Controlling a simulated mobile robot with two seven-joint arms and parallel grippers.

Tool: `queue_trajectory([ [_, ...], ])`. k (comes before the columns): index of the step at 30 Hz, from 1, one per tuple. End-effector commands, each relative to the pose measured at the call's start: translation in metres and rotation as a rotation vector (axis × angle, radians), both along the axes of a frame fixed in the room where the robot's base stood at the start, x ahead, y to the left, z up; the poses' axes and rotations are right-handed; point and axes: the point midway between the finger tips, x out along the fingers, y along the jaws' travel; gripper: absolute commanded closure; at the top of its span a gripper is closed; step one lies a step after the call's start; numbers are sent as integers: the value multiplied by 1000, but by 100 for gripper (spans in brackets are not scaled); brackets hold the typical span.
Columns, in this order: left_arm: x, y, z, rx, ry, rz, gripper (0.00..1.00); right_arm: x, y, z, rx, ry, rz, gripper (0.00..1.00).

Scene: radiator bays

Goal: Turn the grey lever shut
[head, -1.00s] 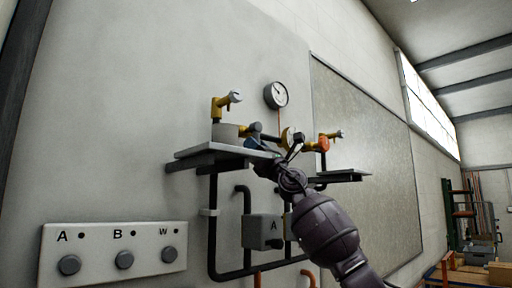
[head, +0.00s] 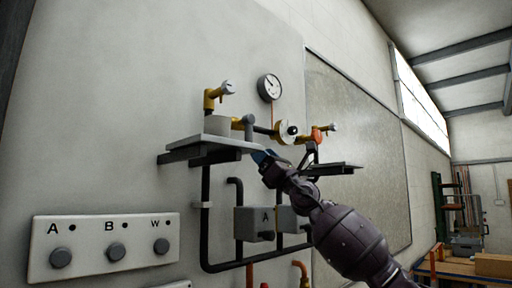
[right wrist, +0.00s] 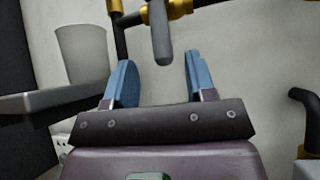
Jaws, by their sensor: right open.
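The grey lever (right wrist: 160,34) hangs down from a pipe with yellow fittings in the right wrist view. Its lower end shows between and just beyond the two blue finger pads of my right gripper (right wrist: 158,62), with space on both sides. The right gripper is open and holds nothing. In the head view the right gripper (head: 268,157) is at the right front edge of a grey shelf, below the pipework. My left gripper is not in view.
The grey shelf (head: 212,145) carries a grey cup (head: 217,126) left of the gripper. A gauge (head: 269,87) hangs above. A dark shelf (head: 335,168) is to the right, and pipes and grey boxes (head: 254,222) are below. A panel with several knobs (head: 105,245) is lower left.

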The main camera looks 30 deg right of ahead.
Motion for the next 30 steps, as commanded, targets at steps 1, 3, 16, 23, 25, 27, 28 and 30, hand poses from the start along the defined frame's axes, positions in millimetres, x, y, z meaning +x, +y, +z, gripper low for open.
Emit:
queue_trajectory([
  [1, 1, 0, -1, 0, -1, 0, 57, -4, -2, -6, -4, 3, -1, 49],
  [3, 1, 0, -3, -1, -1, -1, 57, -9, -4, -13, -1, 2, -1, 49],
  [16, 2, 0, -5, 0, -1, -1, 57, -21, -8, -23, 1, 0, 1, 49],
  [23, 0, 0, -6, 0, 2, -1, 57, -21, -8, -23, 1, 0, 1, 49],
  [25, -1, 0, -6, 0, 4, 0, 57, -21, -8, -23, 1, 0, 1, 49],
  [27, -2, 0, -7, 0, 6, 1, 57, -21, -8, -23, 1, 0, 1, 49],
  [28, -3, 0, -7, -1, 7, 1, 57, -21, -8, -23, 1, 0, 1, 49],
  [30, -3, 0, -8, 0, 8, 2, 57, -21, -8, -23, 1, 0, 1, 49],
])
